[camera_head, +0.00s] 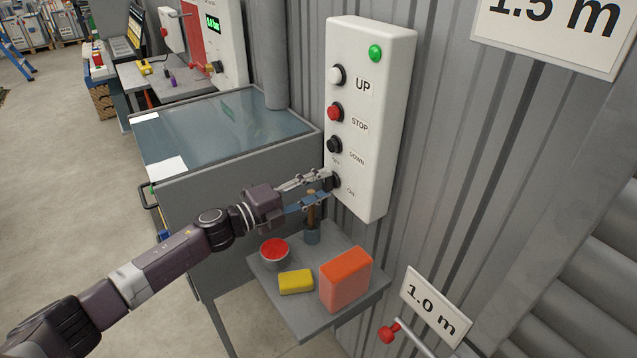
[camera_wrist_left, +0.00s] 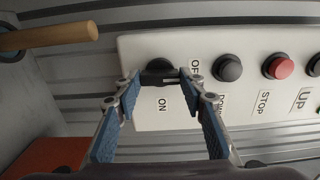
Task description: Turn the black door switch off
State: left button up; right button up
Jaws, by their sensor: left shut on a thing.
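The black door switch (camera_head: 336,181) is a round knob low on the white control box (camera_head: 370,110), between the labels OFF and ON. It also shows in the left wrist view (camera_wrist_left: 160,67). My left gripper (camera_head: 327,186) reaches the box from the left. In the left wrist view its blue-padded fingers (camera_wrist_left: 159,78) are shut on the switch, one tip on each side. The fingers partly cover the knob, and I cannot tell which label it points to. My right gripper is in neither view.
Above the switch are a black DOWN button (camera_head: 334,145), red STOP button (camera_head: 335,112) and white UP button (camera_head: 338,75). Below, a small shelf (camera_head: 305,325) holds a red-filled bowl (camera_head: 274,250), yellow sponge (camera_head: 296,281), orange box (camera_head: 346,279) and a wooden-handled tool (camera_head: 311,212).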

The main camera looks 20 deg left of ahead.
pick_arm(q)
jog(key=shift+r, duration=0.1)
dwell(0.4)
jog(key=o, duration=1.2)
jog(key=shift+w+d, duration=0.1)
jog(key=shift+c, duration=0.2)
jog(key=v, duration=1.2)
jog(key=shift+n, duration=0.3)
